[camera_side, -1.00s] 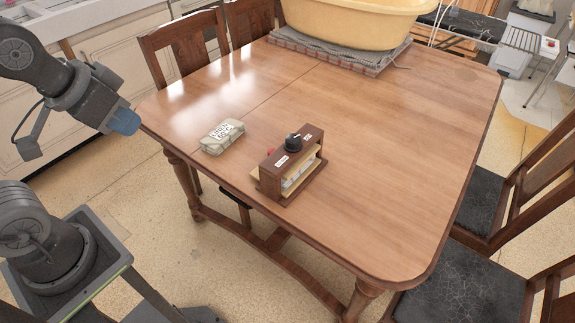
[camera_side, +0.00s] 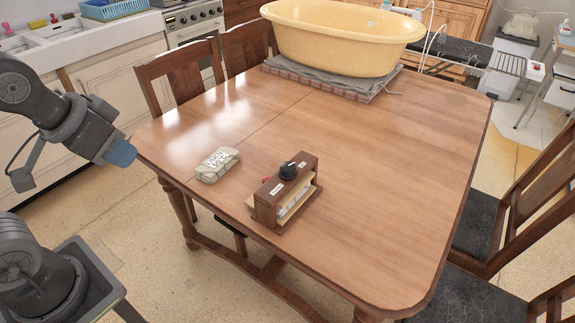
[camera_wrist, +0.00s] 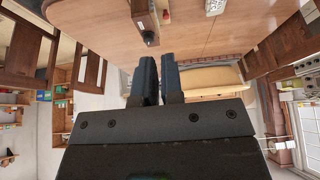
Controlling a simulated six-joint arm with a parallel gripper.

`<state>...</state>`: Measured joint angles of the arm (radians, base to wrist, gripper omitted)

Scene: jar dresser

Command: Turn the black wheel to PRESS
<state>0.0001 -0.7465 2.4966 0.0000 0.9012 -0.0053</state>
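The black wheel (camera_side: 288,171) is a round knob with a white mark, on top of a brown wooden box (camera_side: 268,208) with an open side. The box stands near the table's front edge. Small white labels sit on the box, but their wording is too small to read. My gripper (camera_side: 121,153), with blue fingertips, is off the table's left corner, well apart from the wheel and touching nothing. In the wrist view my gripper's two fingers (camera_wrist: 159,80) lie close together and look empty. The box (camera_wrist: 145,22) shows beyond them at the top.
A pale labelled packet (camera_side: 217,164) lies left of the box on the wooden table (camera_side: 370,200). A yellow tub (camera_side: 340,38) stands on a folded grey cloth at the back. Chairs (camera_side: 180,75) stand around the table. The tabletop right of the box is clear.

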